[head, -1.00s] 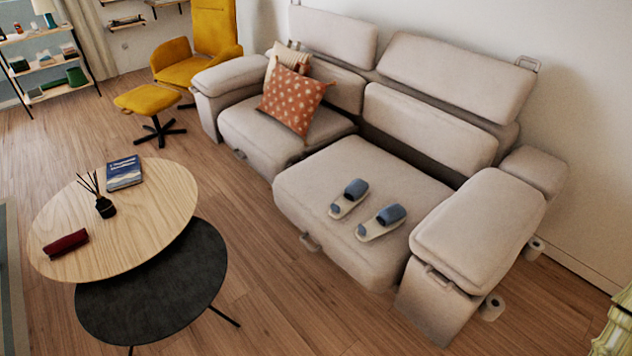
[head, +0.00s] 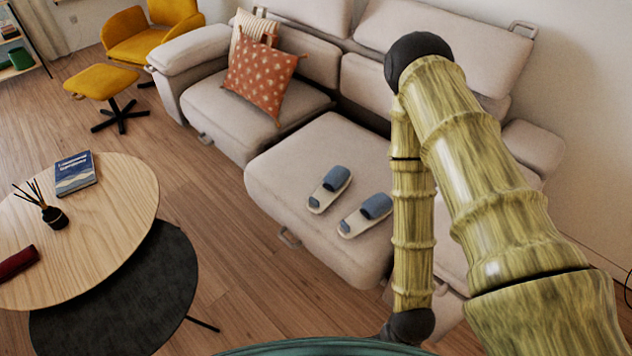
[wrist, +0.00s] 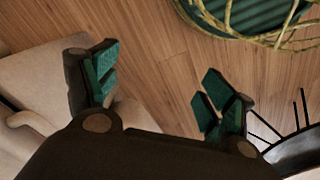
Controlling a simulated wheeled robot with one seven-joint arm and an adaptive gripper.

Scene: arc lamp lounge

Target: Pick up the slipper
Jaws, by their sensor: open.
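Two blue-and-cream slippers lie side by side on the near seat of the beige sofa (head: 290,165) in the head view. One slipper (head: 330,189) is on the left and the other slipper (head: 366,215) is to its right, just left of my arm. In the wrist view my gripper (wrist: 160,90) is open and empty, its green-padded fingers wide apart above the wood floor. The sofa's beige edge (wrist: 35,85) shows at the left there. No slipper shows in the wrist view. My gripper is not visible in the head view.
A round wooden table (head: 110,225) with a book (head: 74,174), a reed diffuser (head: 54,216) and a dark red case (head: 17,262) stands at left, over a lower black table (head: 140,300). A patterned cushion (head: 258,78) lies on the far seat. Floor between table and sofa is clear.

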